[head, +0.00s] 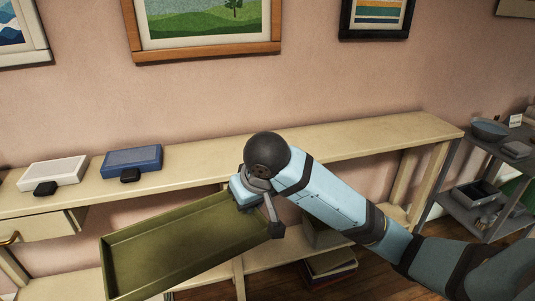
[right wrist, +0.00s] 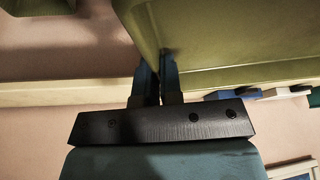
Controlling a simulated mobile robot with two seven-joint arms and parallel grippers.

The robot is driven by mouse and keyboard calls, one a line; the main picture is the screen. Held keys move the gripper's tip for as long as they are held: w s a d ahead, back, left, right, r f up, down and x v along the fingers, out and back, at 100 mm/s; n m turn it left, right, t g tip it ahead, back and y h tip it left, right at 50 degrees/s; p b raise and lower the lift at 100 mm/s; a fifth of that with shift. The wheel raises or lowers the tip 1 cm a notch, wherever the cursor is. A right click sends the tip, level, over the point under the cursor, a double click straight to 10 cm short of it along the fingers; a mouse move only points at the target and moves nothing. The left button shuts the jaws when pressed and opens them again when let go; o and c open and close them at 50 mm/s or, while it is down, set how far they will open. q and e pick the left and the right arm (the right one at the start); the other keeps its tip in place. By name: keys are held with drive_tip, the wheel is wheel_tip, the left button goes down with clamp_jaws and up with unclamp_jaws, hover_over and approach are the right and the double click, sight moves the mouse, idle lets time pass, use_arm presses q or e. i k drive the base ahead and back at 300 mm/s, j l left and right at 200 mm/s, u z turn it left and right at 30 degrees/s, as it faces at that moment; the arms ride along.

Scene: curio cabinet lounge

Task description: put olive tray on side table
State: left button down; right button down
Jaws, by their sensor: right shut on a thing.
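The olive tray (head: 185,245) is a shallow, rectangular green tray with raised walls. In the head view it is at lower left, in front of the long pale shelf unit. My right gripper (head: 273,218) is shut on the wall at the tray's right end. The tray appears held in the air, slightly tilted in the picture. In the right wrist view the two fingers (right wrist: 158,82) pinch the tray's wall near a corner, and the tray (right wrist: 225,40) fills the upper right. My left gripper is not in view. I cannot identify a separate side table.
The pale shelf unit (head: 350,137) runs along the pink wall. A white box (head: 55,172) and a blue box (head: 133,158) stand on its left top; its middle and right are mostly clear. A grey rack (head: 480,215) with bowls and bins stands at right. Books (head: 330,266) lie below.

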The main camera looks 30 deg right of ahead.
sight(347, 136)
drive_tip(key=l+z, duration=0.1)
drive_tip(key=z, duration=0.3)
drive_tip(key=l+z, duration=0.1)
drive_tip(key=z, duration=0.75)
drive_tip(key=i, duration=0.05)
